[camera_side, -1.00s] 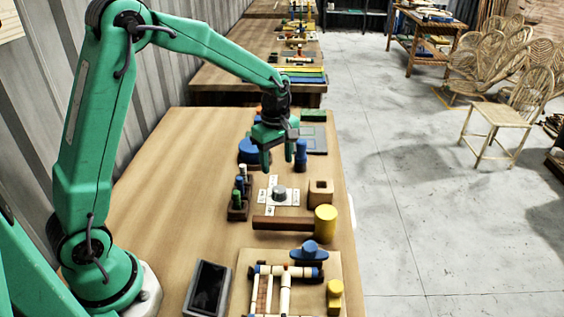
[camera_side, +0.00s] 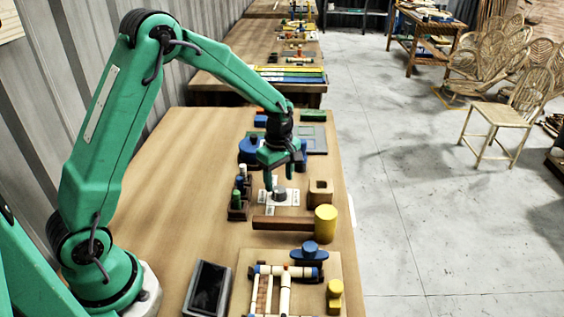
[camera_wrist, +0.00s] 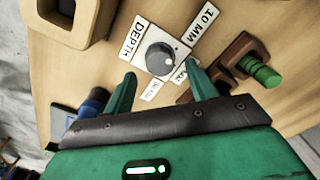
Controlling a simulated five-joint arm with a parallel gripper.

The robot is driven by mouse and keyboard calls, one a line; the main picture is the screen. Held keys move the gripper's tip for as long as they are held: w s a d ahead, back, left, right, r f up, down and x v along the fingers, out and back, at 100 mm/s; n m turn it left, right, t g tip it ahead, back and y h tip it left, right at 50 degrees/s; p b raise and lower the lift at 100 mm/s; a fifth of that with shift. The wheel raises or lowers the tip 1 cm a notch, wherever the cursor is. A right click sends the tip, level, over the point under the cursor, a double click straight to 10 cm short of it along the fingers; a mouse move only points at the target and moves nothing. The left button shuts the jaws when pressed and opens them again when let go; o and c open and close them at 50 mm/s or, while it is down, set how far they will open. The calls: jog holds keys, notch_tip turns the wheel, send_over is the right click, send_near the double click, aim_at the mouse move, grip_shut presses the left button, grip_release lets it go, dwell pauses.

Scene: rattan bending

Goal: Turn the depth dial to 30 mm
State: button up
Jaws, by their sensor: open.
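The depth dial is a grey round knob (camera_side: 279,194) on a small white plate on the bench. In the wrist view the dial (camera_wrist: 160,57) shows from above, with a "DEPTH" label (camera_wrist: 132,38) beside it and a "10 MM" label (camera_wrist: 205,22) across from it. Another label is partly covered by a finger, and one more is too small to read. My gripper (camera_wrist: 158,85) is open and empty. Its fingers are just above and beside the dial, without clear contact; in the side view my gripper (camera_side: 283,180) hangs over it.
A dark rack with green and blue pegs (camera_side: 239,195) stands left of the dial, and a wooden block with a square hole (camera_side: 320,193) stands right. A mallet with a yellow head (camera_side: 325,223) lies in front. Blue items stand behind.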

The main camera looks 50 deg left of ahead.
aim_at(279, 193)
jog(key=shift+f, duration=1.4)
jog(key=c, duration=1)
